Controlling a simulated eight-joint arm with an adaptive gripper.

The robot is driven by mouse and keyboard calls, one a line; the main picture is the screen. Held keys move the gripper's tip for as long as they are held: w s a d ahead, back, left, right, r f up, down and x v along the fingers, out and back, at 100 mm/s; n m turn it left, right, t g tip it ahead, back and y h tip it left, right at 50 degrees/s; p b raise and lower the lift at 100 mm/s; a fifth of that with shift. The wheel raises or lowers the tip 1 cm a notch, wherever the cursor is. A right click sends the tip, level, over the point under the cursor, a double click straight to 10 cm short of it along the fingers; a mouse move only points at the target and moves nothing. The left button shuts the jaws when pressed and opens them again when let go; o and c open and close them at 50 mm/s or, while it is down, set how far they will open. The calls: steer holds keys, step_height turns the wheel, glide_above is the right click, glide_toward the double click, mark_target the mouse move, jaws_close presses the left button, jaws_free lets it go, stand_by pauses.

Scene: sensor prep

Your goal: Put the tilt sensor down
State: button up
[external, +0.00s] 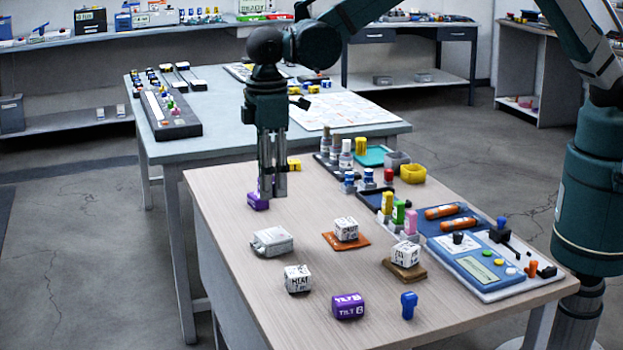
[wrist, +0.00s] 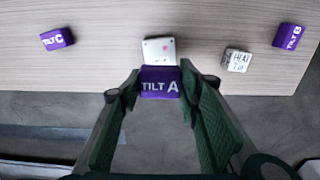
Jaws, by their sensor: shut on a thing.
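My gripper (external: 272,192) points down, raised above the table's left side. In the wrist view my gripper (wrist: 160,95) is shut on the purple tilt sensor marked TILT A (wrist: 160,86), which sits between its fingertips. In the external view the fingers mostly hide this sensor. A purple block marked TILT C (wrist: 57,39) lies at the left in the wrist view. A purple block marked TILT B (external: 348,306) lies at the table's front; it also shows in the wrist view (wrist: 289,36).
A white box (external: 271,241) shows just past the held sensor in the wrist view. A white HEAT block (external: 298,279) stands nearby. White blocks stand on an orange pad (external: 362,241) and a brown pad (external: 391,268). A blue panel (external: 478,262) is at right. Bare wood lies between.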

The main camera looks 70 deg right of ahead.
glide_above(271, 235)
steer(key=shift+f+b, duration=0.4)
steer(key=shift+f, duration=2.7)
steer(key=shift+f+b, duration=0.3)
steer(key=shift+f, duration=1.55)
steer(key=shift+f, duration=0.2)
steer(key=o, duration=0.9)
steer(key=shift+r, duration=0.2)
steer(key=shift+r+p, duration=0.75)
steer(key=shift+r, duration=5.25)
